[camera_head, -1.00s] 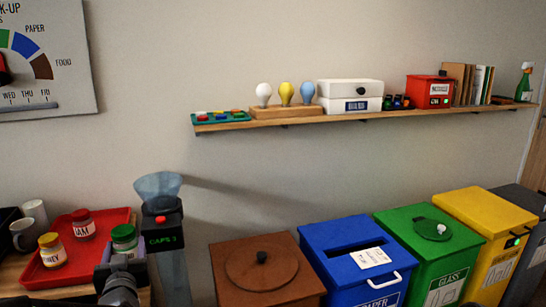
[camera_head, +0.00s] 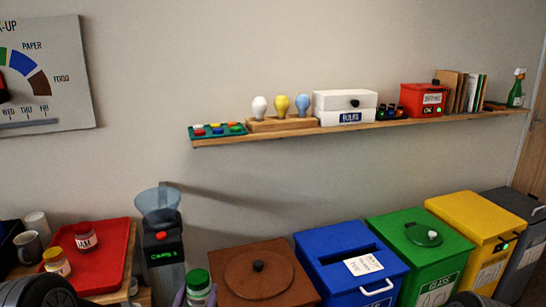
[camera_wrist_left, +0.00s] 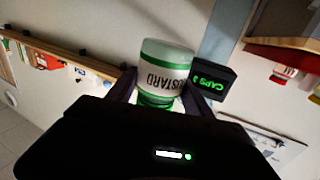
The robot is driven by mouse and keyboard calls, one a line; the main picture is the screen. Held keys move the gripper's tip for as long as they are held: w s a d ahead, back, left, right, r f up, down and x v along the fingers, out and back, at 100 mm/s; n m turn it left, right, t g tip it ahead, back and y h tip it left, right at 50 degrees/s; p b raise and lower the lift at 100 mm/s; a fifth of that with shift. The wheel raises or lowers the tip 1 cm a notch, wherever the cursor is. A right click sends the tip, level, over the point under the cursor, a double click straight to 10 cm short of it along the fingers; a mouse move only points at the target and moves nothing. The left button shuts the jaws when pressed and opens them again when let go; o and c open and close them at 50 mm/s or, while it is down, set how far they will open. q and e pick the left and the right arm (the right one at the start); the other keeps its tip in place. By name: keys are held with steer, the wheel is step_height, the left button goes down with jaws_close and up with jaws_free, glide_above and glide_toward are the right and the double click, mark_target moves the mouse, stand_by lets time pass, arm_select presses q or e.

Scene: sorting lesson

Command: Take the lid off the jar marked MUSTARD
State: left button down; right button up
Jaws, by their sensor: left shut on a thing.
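The mustard jar (camera_head: 203,299) has a green lid (camera_head: 196,279) on its top. It is at the bottom edge of the head view, in front of the brown bin. My left gripper (camera_head: 198,296) is shut on this jar, with a lilac finger showing at its left side. In the left wrist view the jar (camera_wrist_left: 165,65) sits between the fingers of my left gripper (camera_wrist_left: 156,92). Its label, upside down there, shows part of the word MUSTARD. The jar's lower part is cut off in the head view. My right gripper is not in view.
A red tray (camera_head: 115,262) at left holds a JAM jar (camera_head: 85,237) and a yellow-lidded jar (camera_head: 57,262). A dark cap machine (camera_head: 163,247) with a clear hopper, reading CAPS, stands beside it. Brown (camera_head: 215,262), blue (camera_head: 318,240) and several other bins line the wall.

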arm_select(q)
steer(key=shift+d, duration=0.1)
steer(key=s+d+f+m+g+h, duration=0.2)
steer(key=s+d+f+m+h, duration=0.1)
steer(key=d, duration=0.4)
steer(key=s+d+f+m+g+h, duration=0.2)
steer(key=s+d+f+m+h, duration=0.1)
steer(key=s+d+m+h, duration=0.2)
steer(key=s+d+h, duration=0.2)
steer(key=d+h, duration=0.1)
steer(key=shift+s+f+h, duration=0.25)
steer(key=shift+f+h, duration=0.05)
steer(key=shift+f, duration=0.05)
steer(key=shift+d, duration=0.1)
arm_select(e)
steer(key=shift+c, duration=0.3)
